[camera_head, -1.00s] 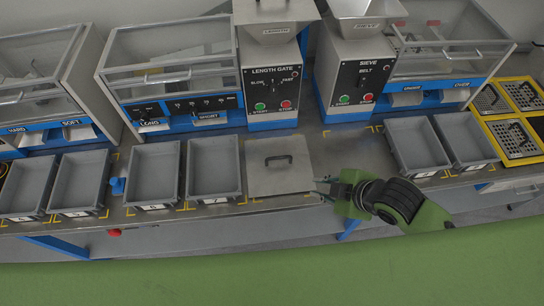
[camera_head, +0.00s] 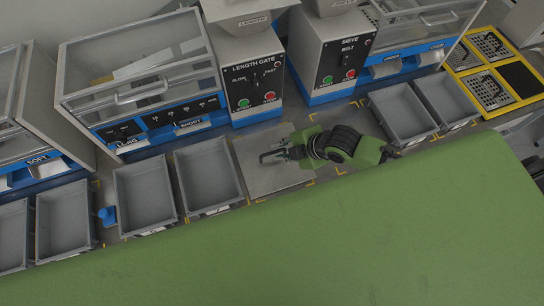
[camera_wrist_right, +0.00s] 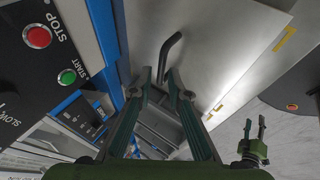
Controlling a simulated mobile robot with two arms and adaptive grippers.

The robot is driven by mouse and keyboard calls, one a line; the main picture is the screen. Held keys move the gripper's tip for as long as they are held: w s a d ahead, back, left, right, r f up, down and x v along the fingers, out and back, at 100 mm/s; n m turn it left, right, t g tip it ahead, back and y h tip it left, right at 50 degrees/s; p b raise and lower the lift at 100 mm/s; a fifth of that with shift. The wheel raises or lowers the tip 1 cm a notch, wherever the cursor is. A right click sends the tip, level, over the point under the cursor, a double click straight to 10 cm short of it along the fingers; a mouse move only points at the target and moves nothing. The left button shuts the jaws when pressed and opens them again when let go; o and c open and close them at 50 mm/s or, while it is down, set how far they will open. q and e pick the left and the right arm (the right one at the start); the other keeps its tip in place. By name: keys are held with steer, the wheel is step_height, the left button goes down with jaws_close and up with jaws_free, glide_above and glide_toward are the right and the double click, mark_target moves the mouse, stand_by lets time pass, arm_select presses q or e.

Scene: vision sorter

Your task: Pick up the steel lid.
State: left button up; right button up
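The steel lid (camera_head: 252,180) is a flat grey plate lying on the bench below the length gate machine. Its dark bar handle (camera_wrist_right: 170,52) stands up from the plate in the right wrist view. My right gripper (camera_head: 281,154) is over the lid at the handle. In the right wrist view my right gripper (camera_wrist_right: 159,76) has its fingertips apart, with the handle's near end between them. I cannot tell whether they touch it. My left gripper (camera_wrist_right: 256,122) shows small at the right of that view, fingers apart and empty.
Grey bins (camera_head: 208,206) stand left of the lid, and more grey bins (camera_head: 403,140) stand to its right. The length gate machine (camera_head: 251,112) and sieve machine (camera_head: 335,92) rise behind. A yellow tray (camera_head: 462,59) is at the far right.

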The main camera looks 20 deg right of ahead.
mark_target(274, 152)
steer(key=shift+w+a+f+p, duration=0.25)
steer(key=shift+a+f+p, duration=0.1)
steer(key=shift+f, duration=0.2)
steer(key=x, duration=0.3)
steer(key=shift+f, duration=0.1)
steer(key=shift+w+f, duration=0.1)
steer(key=shift+f, duration=0.1)
jaws_close()
arm_select(q)
steer(key=shift+w+d+r, duration=0.15)
steer(key=shift+w+r, duration=0.45)
steer(key=shift+r, duration=0.1)
